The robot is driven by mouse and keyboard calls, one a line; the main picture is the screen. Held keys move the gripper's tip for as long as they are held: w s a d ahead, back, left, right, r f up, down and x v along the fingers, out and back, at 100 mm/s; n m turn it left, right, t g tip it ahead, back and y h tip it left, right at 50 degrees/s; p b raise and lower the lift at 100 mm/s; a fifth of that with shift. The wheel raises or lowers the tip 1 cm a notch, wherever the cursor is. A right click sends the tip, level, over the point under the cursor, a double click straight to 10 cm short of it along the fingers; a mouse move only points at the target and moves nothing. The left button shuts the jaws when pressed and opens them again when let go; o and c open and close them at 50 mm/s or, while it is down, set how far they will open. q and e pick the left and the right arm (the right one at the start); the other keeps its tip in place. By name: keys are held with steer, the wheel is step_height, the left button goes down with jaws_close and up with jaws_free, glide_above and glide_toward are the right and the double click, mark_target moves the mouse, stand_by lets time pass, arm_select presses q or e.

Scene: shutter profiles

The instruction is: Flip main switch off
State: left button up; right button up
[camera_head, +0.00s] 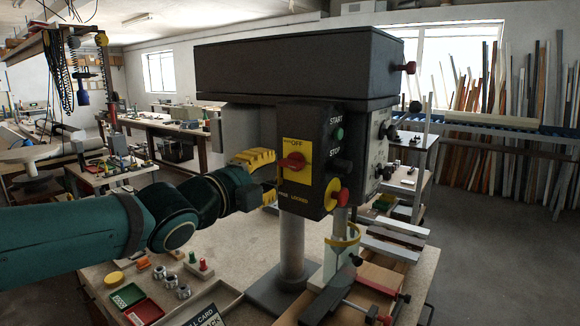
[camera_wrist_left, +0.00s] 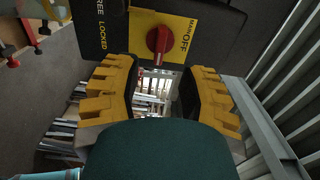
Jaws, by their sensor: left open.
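The main switch is a red rotary knob (camera_head: 293,162) on a yellow plate marked OFF, on the dark control box of a drill-press-like machine. It also shows in the left wrist view as the red knob (camera_wrist_left: 158,40), its handle pointing toward the gripper. My left gripper (camera_head: 270,180) is at the left side of the box, close to the plate. In the left wrist view its yellow fingers (camera_wrist_left: 160,85) are spread apart with nothing between them, and the knob lies just beyond their gap. Whether a finger touches the plate cannot be told. My right gripper is not in view.
A green START button (camera_head: 338,133), a STOP button and a red mushroom button (camera_head: 341,197) sit on the box's right face. The machine's column (camera_head: 291,235) stands below. The workbench (camera_head: 235,250) holds small parts, trays and a vise.

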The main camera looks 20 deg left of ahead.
mark_target(286, 165)
arm_select(q)
steer(key=x, duration=0.7)
steer(key=shift+w+d, duration=0.1)
steer(key=shift+w, duration=0.05)
jaws_close()
